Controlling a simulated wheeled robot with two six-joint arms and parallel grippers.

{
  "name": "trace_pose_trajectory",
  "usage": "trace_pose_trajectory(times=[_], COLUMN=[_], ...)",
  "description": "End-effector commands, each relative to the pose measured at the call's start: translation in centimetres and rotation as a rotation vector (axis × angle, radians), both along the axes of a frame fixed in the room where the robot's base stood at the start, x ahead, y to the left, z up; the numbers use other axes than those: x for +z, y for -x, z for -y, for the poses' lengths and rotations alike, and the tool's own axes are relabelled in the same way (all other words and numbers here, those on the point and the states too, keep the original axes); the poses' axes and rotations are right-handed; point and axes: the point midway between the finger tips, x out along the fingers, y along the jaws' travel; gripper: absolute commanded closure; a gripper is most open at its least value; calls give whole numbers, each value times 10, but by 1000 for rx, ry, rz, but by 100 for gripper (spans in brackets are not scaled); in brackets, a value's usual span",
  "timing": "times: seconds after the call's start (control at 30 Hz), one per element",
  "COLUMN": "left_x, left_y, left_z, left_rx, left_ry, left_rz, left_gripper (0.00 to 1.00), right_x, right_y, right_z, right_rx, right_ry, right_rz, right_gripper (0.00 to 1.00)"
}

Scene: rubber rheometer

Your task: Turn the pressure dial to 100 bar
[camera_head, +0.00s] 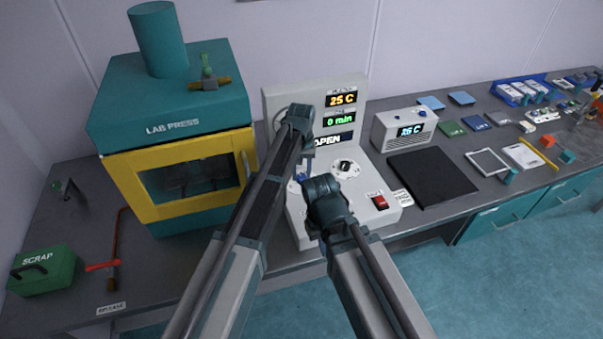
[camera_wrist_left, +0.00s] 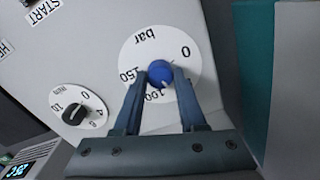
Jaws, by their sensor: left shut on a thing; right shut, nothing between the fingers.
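The pressure dial (camera_wrist_left: 175,45) is a white disc marked "bar", with 0, 100 and 150 legible and a blue knob (camera_wrist_left: 158,75) at its middle. My left gripper (camera_wrist_left: 162,78) is shut on the blue knob, one finger on each side. The pointer's exact reading is not clear. In the head view my left gripper (camera_head: 307,160) reaches down over the control panel (camera_head: 382,218), and the knob shows as a small blue patch (camera_head: 303,178). My right gripper (camera_head: 324,195) is close by, low over the panel front; its shut fingers are mostly hidden.
A minutes dial (camera_head: 346,168) with a black knob and a red switch (camera_head: 380,202) sit right of the pressure dial. Displays above read 25 C, 0 min and OPEN. A dark plate (camera_head: 432,178) lies right.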

Motion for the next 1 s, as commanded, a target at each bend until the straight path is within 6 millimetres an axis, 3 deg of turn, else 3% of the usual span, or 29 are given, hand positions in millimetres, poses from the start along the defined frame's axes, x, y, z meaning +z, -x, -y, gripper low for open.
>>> trace_pose_trajectory(times=[0.6, 1.0], left_x=[0, 0], left_y=[0, 0], left_z=[0, 0], left_rx=[-576, -844], left_ry=[0, 0], left_rz=[0, 0], left_gripper=[100, 100], right_x=[0, 0], right_y=[0, 0], right_z=[0, 0], right_rx=[0, 0], right_ry=[0, 0], right_rz=[0, 0], right_gripper=[100, 100])
